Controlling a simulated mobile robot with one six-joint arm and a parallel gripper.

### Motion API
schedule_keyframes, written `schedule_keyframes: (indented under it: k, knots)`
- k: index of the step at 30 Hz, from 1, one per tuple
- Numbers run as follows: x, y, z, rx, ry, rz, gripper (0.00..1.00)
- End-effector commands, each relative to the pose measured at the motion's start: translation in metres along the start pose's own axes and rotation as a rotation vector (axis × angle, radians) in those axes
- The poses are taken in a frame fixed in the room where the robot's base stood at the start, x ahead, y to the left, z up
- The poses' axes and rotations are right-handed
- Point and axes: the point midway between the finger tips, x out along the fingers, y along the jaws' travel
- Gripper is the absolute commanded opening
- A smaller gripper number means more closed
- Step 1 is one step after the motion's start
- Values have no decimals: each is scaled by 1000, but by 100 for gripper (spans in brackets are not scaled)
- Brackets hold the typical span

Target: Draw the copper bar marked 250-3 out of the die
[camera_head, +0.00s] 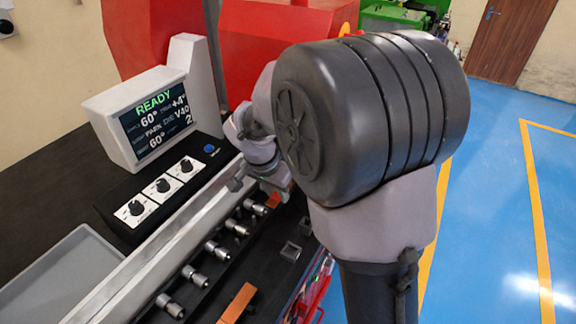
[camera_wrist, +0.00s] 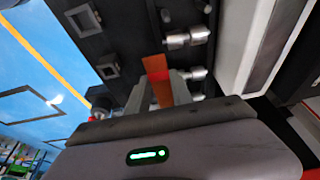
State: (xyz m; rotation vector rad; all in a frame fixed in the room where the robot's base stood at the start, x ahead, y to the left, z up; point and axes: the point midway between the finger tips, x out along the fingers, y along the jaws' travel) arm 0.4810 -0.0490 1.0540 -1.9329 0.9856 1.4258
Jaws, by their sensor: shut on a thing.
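A copper bar (camera_wrist: 157,72) shows between the two grey fingers of my gripper (camera_wrist: 170,92) in the wrist view, and the fingers are shut on it. Its far end sticks out past the fingertips over the black machine bed. No marking on it can be read, so I cannot confirm 250-3. In the head view a small piece of copper (camera_head: 273,200) shows by my gripper (camera_head: 278,186), which my arm largely hides. Whether the bar still sits in the die cannot be told. A second copper piece (camera_head: 238,303) lies on the bed at the lower middle.
A row of metal pins (camera_head: 217,250) runs along the bed beside a long steel rail (camera_head: 150,265). A screen (camera_head: 155,115) reads READY and 60°. Square sockets (camera_head: 291,252) sit in the bed. A grey tray (camera_head: 62,280) is at left. Blue floor at right is open.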

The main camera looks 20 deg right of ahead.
Motion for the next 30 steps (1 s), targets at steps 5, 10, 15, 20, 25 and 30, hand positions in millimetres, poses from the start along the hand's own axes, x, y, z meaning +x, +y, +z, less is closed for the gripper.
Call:
schedule_keyframes:
  k: [5,10,15,20,25,30]
  knots:
    - [1,20,0,2,0,0,0]
    - [0,39,0,2,1,-2,0]
    - [1,58,0,1,1,0,0]
    - [0,76,0,2,1,0,0]
    - [0,95,-1,2,1,-1,0]
    - [0,108,0,1,1,-1,0]
